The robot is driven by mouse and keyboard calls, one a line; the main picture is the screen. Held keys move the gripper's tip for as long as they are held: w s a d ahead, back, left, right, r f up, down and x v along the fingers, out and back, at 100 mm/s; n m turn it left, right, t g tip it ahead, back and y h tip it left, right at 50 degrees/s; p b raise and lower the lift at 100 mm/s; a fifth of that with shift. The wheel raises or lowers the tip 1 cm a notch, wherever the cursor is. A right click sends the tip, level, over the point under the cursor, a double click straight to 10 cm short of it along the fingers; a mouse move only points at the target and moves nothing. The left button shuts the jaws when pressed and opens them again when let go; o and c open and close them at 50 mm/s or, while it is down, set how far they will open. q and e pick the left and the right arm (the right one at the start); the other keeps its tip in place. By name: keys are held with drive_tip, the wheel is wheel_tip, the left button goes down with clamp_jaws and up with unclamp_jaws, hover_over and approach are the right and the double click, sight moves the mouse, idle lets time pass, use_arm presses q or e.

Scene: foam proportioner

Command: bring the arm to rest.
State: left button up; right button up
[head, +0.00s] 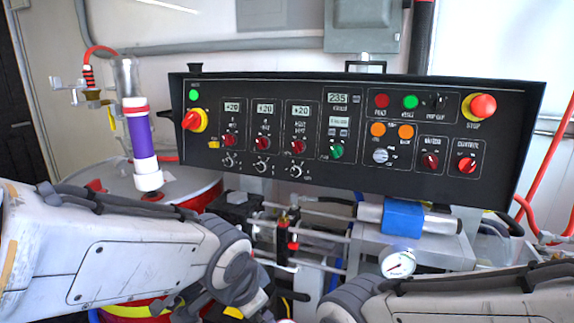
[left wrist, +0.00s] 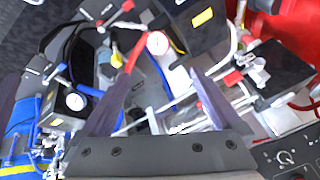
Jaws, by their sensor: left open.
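My left arm (head: 120,255) comes in from the left in the head view and bends down at its wrist joint near the bottom edge. Its gripper is out of sight there. In the left wrist view my left gripper (left wrist: 160,74) is open, with nothing between its fingers. Pipes, hoses and fittings of the machine show beyond the fingers. My right arm (head: 450,298) crosses the lower right of the head view, and its gripper is not in view.
A black control panel (head: 350,168) spans the middle above both arms. A purple-and-white cylinder (head: 140,140) stands above a red drum (head: 205,195) at left. A pressure gauge (head: 397,263) and a blue-wrapped cylinder (head: 403,218) sit close to my right arm.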

use_arm(q)
drive_tip(key=s+f+n+g, duration=0.1)
drive_tip(key=s+f+g, duration=0.15)
drive_tip(key=s, duration=0.55)
drive_tip(key=s+f+n+g, duration=0.1)
drive_tip(key=s+f+g, duration=0.15)
drive_tip(key=s, duration=0.55)
wheel_tip(320, 180, up, 15)
drive_tip(key=p, duration=1.5)
drive_tip(key=shift+d, duration=0.4)
drive_tip(key=shift+s, duration=0.1)
